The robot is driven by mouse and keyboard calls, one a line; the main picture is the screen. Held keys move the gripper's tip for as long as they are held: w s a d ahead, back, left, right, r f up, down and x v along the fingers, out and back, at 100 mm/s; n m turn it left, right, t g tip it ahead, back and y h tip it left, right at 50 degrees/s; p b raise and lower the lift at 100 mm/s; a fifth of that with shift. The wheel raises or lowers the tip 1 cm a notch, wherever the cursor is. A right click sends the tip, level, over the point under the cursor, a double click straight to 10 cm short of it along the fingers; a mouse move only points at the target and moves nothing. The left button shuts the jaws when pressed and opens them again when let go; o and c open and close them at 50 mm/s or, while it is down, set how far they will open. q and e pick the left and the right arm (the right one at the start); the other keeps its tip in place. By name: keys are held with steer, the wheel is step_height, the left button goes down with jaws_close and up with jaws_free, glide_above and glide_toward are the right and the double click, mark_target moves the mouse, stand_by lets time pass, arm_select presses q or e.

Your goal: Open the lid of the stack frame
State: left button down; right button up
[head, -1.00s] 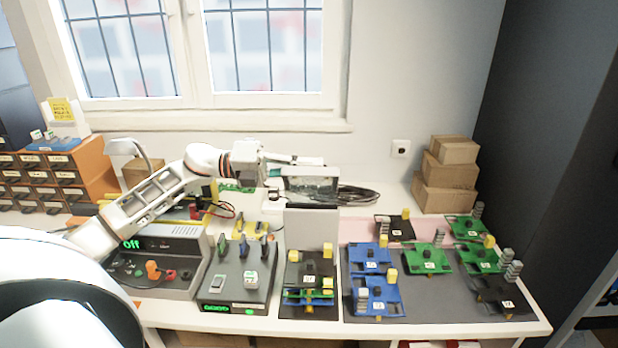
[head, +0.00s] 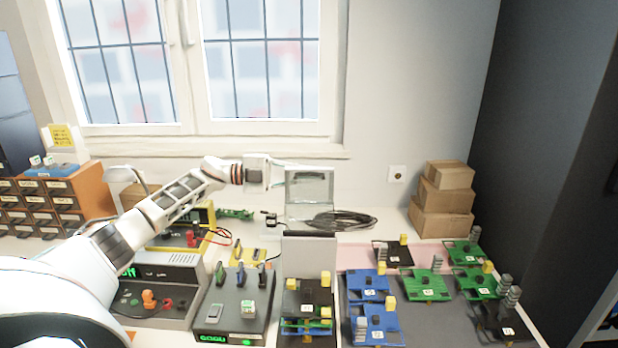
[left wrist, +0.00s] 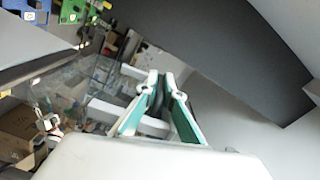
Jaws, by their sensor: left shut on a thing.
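The stack frame shows in the head view as a grey upright panel (head: 308,258) behind a black-topped stack of boards (head: 307,297). A clear lid (head: 309,190) with a pale rim stands nearly upright above and behind that panel. My left gripper (head: 303,167) reaches in from the left and is shut at the lid's top edge. In the left wrist view its teal-lined fingers (left wrist: 160,92) are closed together; the exact part between them is hard to see. The clear sheet (left wrist: 80,88) shows beside them. My right gripper is not in view.
Blue boards (head: 370,287) and green boards (head: 427,286) lie on a mat to the right. A grey device with slots (head: 235,310) stands left of the frame. Black cable (head: 340,220) lies behind. Cartons (head: 443,200) are piled at the back right.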

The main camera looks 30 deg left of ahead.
arm_select(q)
steer(key=shift+w+a+f, duration=0.1)
steer(key=shift+w+a, duration=0.05)
steer(key=shift+w, duration=0.05)
stand_by(0.3)
steer(key=c, duration=2.2)
jaws_free()
steer(key=v, duration=1.2)
